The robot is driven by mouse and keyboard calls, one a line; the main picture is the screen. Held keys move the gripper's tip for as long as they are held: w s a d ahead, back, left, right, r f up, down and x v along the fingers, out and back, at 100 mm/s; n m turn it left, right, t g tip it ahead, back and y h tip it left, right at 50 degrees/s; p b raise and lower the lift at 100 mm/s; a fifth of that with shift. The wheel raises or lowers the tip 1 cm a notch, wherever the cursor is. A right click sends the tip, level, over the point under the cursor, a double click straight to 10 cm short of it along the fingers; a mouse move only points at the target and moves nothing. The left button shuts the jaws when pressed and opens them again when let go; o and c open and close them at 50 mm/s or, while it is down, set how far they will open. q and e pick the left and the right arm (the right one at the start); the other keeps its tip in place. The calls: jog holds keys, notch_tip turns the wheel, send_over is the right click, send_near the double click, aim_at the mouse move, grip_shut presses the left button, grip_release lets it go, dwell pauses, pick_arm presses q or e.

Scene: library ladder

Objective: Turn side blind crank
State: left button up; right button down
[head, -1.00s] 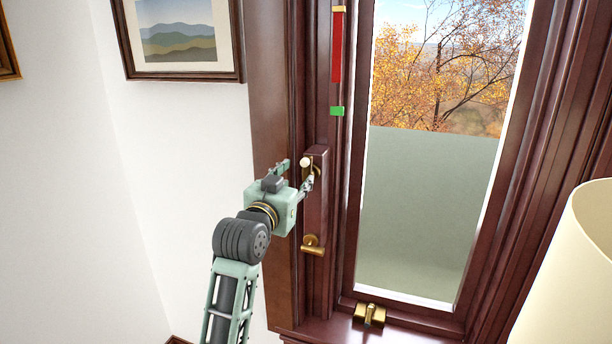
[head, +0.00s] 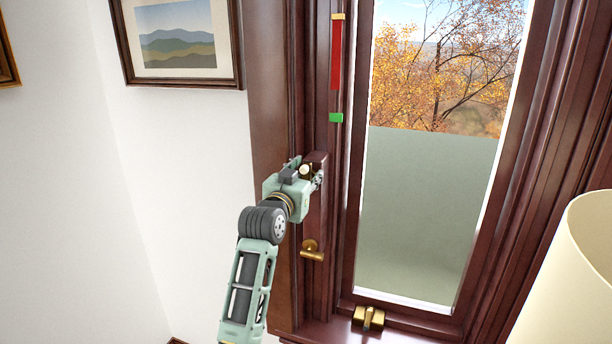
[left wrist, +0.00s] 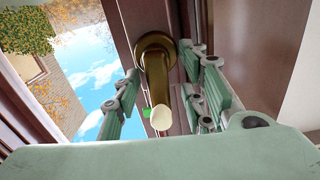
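The side blind crank is a brass arm with a cream knob (head: 305,169), on a dark wooden housing of the window frame. In the left wrist view its brass hub and arm (left wrist: 155,60) point toward me, and the cream knob (left wrist: 164,118) is at the near end. My left gripper (head: 306,174) is at the crank, with a finger on either side of the knob. In the left wrist view, a gap shows between the knob and the left finger, so the gripper (left wrist: 160,108) looks open around it. My right gripper is out of view.
A brass lever (head: 312,251) sits below the crank. A red strip (head: 336,55) and green marker (head: 336,118) are above it. A greenish blind (head: 425,215) covers the lower window. A lampshade (head: 575,270) stands at right; a framed picture (head: 182,40) hangs at left.

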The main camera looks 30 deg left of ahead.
pick_arm(q)
grip_shut()
jog(key=shift+n+p, duration=0.5)
jog(key=shift+o, duration=0.3)
grip_release()
jog(key=shift+s, duration=0.1)
jog(key=v, duration=1.2)
